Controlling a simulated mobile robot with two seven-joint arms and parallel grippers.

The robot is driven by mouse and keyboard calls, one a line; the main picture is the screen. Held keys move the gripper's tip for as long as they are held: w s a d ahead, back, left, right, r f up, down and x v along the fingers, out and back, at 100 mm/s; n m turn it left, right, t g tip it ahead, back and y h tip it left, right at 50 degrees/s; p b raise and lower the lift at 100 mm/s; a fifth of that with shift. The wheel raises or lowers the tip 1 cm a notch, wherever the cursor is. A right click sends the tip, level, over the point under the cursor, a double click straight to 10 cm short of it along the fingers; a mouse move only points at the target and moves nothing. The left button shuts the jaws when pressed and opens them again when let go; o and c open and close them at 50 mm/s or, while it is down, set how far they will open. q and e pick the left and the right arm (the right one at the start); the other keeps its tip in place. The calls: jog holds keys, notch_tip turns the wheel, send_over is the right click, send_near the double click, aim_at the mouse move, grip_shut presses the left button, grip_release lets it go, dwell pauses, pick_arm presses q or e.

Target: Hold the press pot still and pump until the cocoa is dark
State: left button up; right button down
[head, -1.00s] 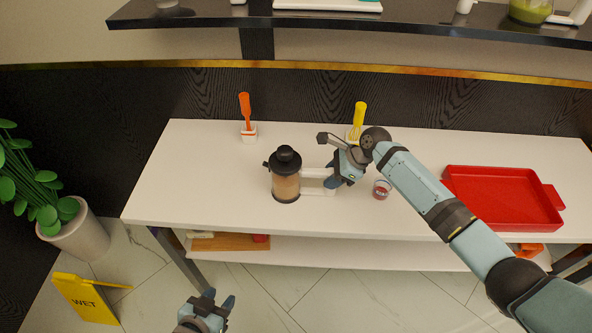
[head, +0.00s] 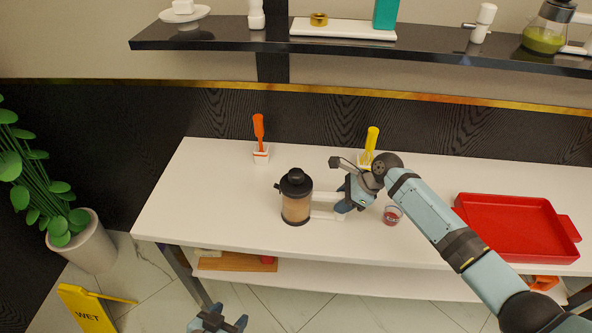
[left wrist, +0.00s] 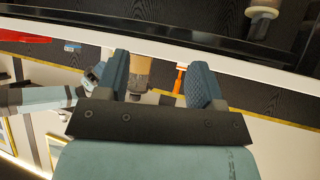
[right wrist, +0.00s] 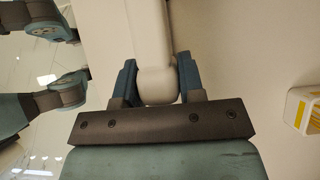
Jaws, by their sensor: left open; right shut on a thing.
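The press pot (head: 296,208) stands upright on the white table, with a black lid and knob and light brown cocoa inside. Its white handle reaches out to the right. My right gripper (head: 352,194) is shut on this handle; in the right wrist view the pale handle (right wrist: 157,88) sits between the two fingers. My left gripper (head: 222,318) is open and empty, low in front of the table and away from the pot. In the left wrist view the pot's tan body (left wrist: 139,68) shows beyond the open fingers (left wrist: 160,85).
A small red-and-clear cup (head: 393,215) stands right of the right gripper. A red tray (head: 462,215) is further right. Orange (head: 259,130) and yellow (head: 371,140) utensils stand in holders behind. A dark shelf (head: 220,38) runs above. The table's left end is clear.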

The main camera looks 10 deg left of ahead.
pick_arm(q)
jog(key=w+d+r+m+g+h, duration=0.2)
jog(key=w+d+r+g+h, duration=0.1)
jog(key=w+d, duration=0.75)
notch_tip(320, 180, up, 23)
jog(key=m+g+y, duration=0.1)
jog(key=g+y, duration=0.5)
jog(key=g, duration=0.2)
send_over(296, 172)
jog(key=shift+s+d, duration=0.1)
jog(key=shift+s, duration=0.05)
jog(key=shift+f, duration=4.45)
jog(key=shift+c, duration=0.4)
